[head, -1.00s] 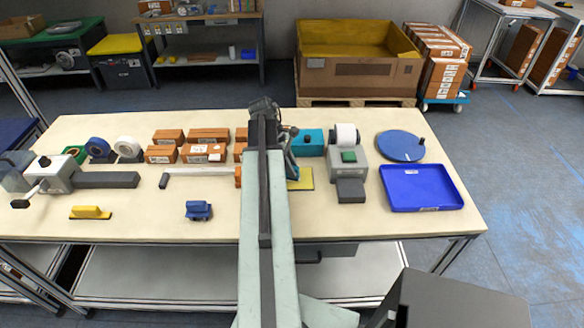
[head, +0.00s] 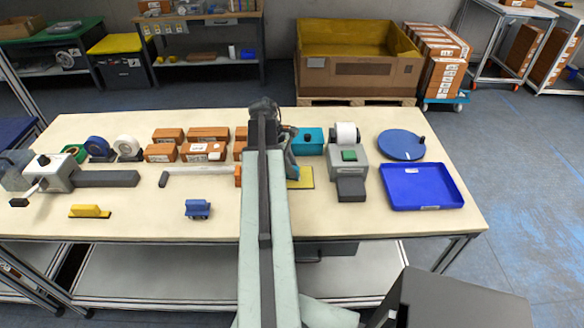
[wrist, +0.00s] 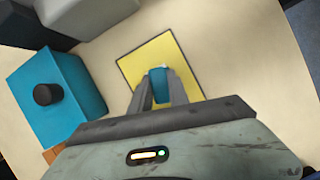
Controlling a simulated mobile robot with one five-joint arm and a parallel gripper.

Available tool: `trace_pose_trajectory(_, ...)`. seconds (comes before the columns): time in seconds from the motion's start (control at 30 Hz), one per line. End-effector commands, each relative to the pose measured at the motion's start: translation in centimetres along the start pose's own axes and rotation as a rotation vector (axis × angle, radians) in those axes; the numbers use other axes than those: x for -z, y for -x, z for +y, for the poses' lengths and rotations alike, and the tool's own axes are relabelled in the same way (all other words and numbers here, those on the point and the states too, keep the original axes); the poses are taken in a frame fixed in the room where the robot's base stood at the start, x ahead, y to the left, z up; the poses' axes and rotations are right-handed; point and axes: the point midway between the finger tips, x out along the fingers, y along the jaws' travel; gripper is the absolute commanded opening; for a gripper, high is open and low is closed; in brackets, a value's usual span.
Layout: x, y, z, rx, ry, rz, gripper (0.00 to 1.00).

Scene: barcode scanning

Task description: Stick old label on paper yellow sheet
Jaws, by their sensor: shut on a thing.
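The yellow paper sheet (wrist: 137,62) lies flat on the table with a dark border, and part of it also shows in the head view (head: 304,182), right of my arm. My gripper (wrist: 160,78) is over the sheet in the wrist view. It is shut on a small teal-blue thing (wrist: 160,87) with a bit of white at its tip. The white bit may be the old label, but it is too small to tell. I cannot tell whether the held thing touches the sheet.
A teal box with a black knob (wrist: 55,98) stands left of the sheet in the wrist view. In the head view, a grey label printer with a white roll (head: 347,160) and a blue tray (head: 455,201) stand to the right. Brown boxes (head: 203,152) stand left of my arm.

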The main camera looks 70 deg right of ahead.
Motion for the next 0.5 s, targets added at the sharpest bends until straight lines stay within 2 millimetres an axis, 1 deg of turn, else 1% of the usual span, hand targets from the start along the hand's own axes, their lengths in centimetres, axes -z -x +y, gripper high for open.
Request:
trace_pose_trajectory(0.4, 0.03, -0.11, -0.12, 0.004, 0.000, 0.002, 0.00)
trace_pose_trajectory(0.5, -0.10, 0.22, -0.12, 0.004, 0.000, 0.002, 0.00)
